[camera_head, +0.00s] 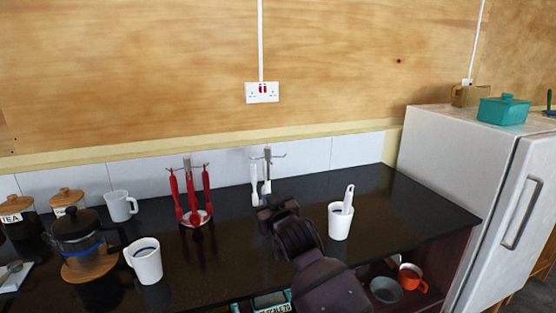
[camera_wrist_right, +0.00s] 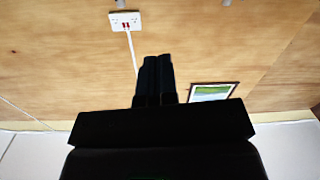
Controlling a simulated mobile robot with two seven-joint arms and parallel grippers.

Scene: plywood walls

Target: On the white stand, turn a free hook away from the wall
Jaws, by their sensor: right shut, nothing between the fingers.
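The white stand (camera_head: 267,154) is upright on the dark counter near the tiled wall strip. Thin hooks spread from its top to the left and right, and one or more white utensils (camera_head: 254,184) hang on it. The hook on its right side looks bare. My right gripper (camera_head: 263,208) is in front of the stand's lower part and hides its base. It is below the hooks, and I cannot tell whether it touches anything. In the right wrist view, its dark fingers (camera_wrist_right: 153,78) are together and empty, with the wall beyond. My left gripper is out of view.
A similar stand with red utensils (camera_head: 190,195) is to the left. A white cup with a white-handled utensil (camera_head: 339,222) is right of my arm. White mugs (camera_head: 145,262) and a coffee press (camera_head: 80,240) stand farther left. A white fridge (camera_head: 455,165) bounds the right.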

